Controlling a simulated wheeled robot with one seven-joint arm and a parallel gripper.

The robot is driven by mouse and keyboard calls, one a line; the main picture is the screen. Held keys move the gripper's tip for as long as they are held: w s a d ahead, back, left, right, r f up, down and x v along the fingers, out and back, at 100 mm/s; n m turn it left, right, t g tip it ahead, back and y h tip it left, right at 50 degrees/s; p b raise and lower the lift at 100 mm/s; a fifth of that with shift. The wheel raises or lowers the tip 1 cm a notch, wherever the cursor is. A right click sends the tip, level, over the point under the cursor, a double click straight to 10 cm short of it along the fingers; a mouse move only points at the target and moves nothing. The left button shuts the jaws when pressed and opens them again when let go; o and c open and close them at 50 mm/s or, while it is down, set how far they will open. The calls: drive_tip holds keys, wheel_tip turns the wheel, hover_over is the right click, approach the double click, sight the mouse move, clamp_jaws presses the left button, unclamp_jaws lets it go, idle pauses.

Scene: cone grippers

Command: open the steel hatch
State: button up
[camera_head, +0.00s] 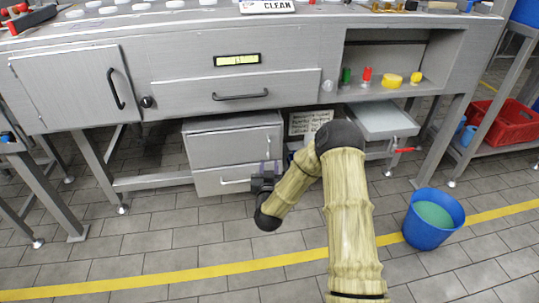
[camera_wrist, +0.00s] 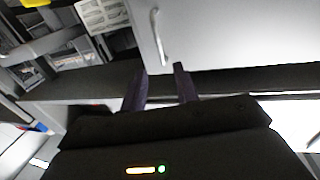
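A grey steel door (camera_head: 228,150) with an upright handle is on the low cabinet under the bench. It is shut, and its right edge is near my arm. In the wrist view a pale door panel (camera_wrist: 225,35) with an upright metal handle (camera_wrist: 158,38) lies just beyond my fingertips. Another steel door (camera_head: 65,85) with a black handle (camera_head: 115,90) is shut at the upper left. I cannot tell by name which is the hatch. My gripper (camera_head: 266,172) is in front of the low cabinet. Its two fingers (camera_wrist: 160,72) are apart with nothing between them.
A drawer (camera_head: 205,185) with a bar handle is below the low door. A wide drawer (camera_head: 185,95) and an open shelf (camera_head: 385,88) with coloured items are above. A blue bucket (camera_head: 435,215) stands on the floor at right. A red crate (camera_head: 505,125) is farther right.

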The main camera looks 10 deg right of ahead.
sight(270, 149)
drive_tip(key=w+b, duration=0.1)
drive_tip(key=w, duration=0.1)
drive_tip(key=w+d+b, duration=0.1)
drive_tip(key=w, duration=0.2)
drive_tip(key=w+b, duration=0.1)
drive_tip(key=w, duration=0.2)
drive_tip(key=shift+w+d, duration=0.2)
drive_tip(key=shift+d, duration=0.15)
clamp_jaws()
